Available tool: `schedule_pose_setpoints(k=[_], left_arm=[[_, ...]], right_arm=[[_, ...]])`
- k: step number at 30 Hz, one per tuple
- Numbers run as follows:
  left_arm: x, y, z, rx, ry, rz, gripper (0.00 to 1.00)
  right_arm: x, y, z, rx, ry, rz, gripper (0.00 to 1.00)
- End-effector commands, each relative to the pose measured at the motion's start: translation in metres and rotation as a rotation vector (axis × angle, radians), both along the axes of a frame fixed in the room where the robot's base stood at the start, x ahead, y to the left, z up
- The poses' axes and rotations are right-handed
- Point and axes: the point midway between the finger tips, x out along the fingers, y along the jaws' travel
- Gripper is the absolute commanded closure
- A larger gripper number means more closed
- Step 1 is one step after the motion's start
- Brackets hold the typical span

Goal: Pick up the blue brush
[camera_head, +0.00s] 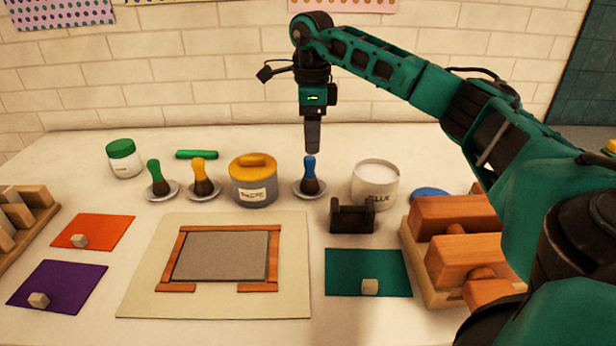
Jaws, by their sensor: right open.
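The blue brush (309,173) stands upright on a small metal saucer (298,188), its blue handle up and its dark bristles down. It is between the yellow-lidded pot and the white glue jar. My right gripper (312,148) points straight down just above the top of the blue handle. It is open, though its fingers overlap from this side and the gap hardly shows. I cannot tell whether the fingertips touch the handle. My left gripper does not show.
A yellow-lidded pot (254,187) stands close left of the brush, a glue jar (375,190) to the right. Green (154,172) and yellow (199,172) brushes stand on saucers further left. A dark holder (352,219) is in front right. A pale board (140,290) with a wooden frame fills the front middle.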

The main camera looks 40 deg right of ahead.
Motion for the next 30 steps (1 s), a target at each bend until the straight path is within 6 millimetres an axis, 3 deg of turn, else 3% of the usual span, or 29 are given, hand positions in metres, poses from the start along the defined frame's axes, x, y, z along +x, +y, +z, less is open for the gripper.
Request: schedule_pose_setpoints(k=[18,26,30], left_arm=[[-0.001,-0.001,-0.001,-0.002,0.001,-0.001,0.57],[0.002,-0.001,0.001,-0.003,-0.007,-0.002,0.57],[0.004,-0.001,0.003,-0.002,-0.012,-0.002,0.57]], right_arm=[[0.004,-0.001,-0.071,0.001,0.002,0.0,0.4],[0.004,-0.001,-0.073,0.002,-0.001,0.0,0.4],[0.004,-0.001,-0.073,0.002,-0.001,0.0,0.52]])
